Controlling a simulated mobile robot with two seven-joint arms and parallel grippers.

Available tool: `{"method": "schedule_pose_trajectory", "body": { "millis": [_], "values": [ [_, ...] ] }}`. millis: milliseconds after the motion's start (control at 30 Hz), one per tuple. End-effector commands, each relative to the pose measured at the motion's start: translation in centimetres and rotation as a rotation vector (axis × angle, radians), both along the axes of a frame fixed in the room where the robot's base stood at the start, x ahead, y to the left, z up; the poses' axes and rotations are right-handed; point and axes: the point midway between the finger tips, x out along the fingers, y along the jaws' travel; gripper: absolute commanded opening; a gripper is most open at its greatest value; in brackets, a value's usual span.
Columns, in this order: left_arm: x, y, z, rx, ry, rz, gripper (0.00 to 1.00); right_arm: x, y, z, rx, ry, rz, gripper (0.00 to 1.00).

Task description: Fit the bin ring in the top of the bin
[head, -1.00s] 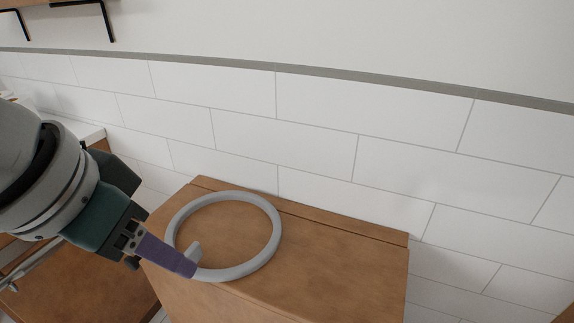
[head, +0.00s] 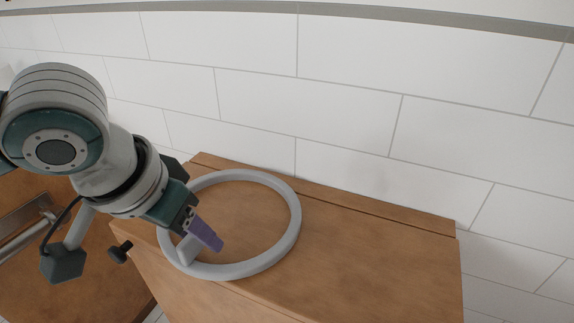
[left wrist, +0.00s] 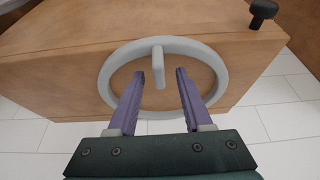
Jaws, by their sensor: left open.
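The bin ring (head: 294,222) is a pale grey hoop with a short tab. It lies flat on top of a wooden cabinet (head: 380,250). My left gripper (head: 212,243) is over the ring's near left side, with its purple fingers by the tab. In the left wrist view the ring (left wrist: 120,53) shows beyond the open fingers (left wrist: 161,72), and its tab stands in the gap between the fingertips. I cannot tell whether either finger touches the tab. My right gripper is not in view. I see nothing that I can make out as the bin.
A white tiled wall (head: 340,110) stands right behind the cabinet. A dark knob (head: 122,252) sticks out by the cabinet's left side. Lower wooden furniture (head: 70,285) with a metal bar is at the left. The cabinet top right of the ring is clear.

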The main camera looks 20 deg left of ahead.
Motion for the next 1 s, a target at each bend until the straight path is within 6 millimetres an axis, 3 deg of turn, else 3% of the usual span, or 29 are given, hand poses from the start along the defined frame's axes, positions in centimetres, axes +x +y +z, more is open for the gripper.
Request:
{"method": "schedule_pose_trajectory", "body": {
  "millis": [267,700,1000],
  "values": [
    [0.17,-0.05,-0.31,-0.001,-0.001,-0.001,0.5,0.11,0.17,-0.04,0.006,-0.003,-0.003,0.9],
    [0.13,-0.03,-0.3,0.0,-0.001,-0.001,0.01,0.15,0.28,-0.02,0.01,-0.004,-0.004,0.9],
    [0.13,-0.03,-0.3,0.0,0.0,0.0,0.0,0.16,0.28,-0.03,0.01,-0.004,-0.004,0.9]
  ]
}}
